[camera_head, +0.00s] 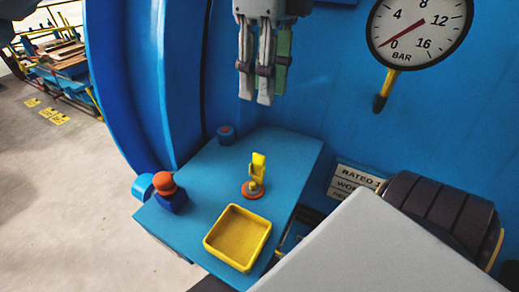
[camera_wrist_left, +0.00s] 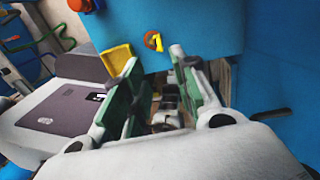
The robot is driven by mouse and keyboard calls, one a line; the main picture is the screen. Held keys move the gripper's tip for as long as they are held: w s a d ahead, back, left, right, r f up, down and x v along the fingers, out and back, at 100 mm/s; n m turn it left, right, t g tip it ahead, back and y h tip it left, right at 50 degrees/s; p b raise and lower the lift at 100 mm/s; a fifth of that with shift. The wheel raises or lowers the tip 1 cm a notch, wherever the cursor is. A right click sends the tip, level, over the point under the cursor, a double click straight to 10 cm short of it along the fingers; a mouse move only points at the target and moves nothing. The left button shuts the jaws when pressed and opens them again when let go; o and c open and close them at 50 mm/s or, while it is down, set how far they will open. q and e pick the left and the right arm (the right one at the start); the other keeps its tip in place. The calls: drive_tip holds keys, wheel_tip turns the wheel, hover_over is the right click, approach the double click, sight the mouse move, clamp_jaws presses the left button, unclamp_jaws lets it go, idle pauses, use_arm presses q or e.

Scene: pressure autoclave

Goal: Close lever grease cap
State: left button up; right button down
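The lever grease cap shows as an upright yellow lever (camera_head: 258,168) on a round orange-red base (camera_head: 253,190), standing on the blue shelf (camera_head: 285,150). The lever also shows small in the left wrist view (camera_wrist_left: 155,41), beyond the fingertips. My left gripper (camera_head: 262,100) hangs above and behind the lever in the head view, clear of it. Its grey fingers with green pads are spread apart and empty in the left wrist view (camera_wrist_left: 152,58). My right gripper is in neither view.
A yellow square tray (camera_head: 237,237) sits in front of the lever. An orange-topped blue knob (camera_head: 165,184) stands on the shelf's left edge, and a small dark blue cap (camera_head: 226,135) at its back. A pressure gauge (camera_head: 420,30) is on the blue wall, upper right.

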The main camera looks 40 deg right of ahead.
sight(259, 154)
use_arm(q)
drive_tip(key=shift+s+a+f, duration=0.1)
drive_tip(key=shift+a+f, duration=0.15)
drive_tip(key=shift+f, duration=2)
drive_tip(key=shift+s+a+f, duration=0.1)
drive_tip(key=shift+a+f, duration=0.1)
drive_tip(key=shift+f, duration=2.1)
drive_tip(key=shift+s+a+f, duration=0.1)
drive_tip(key=shift+a+f, duration=0.15)
drive_tip(key=shift+f, duration=2)
clamp_jaws()
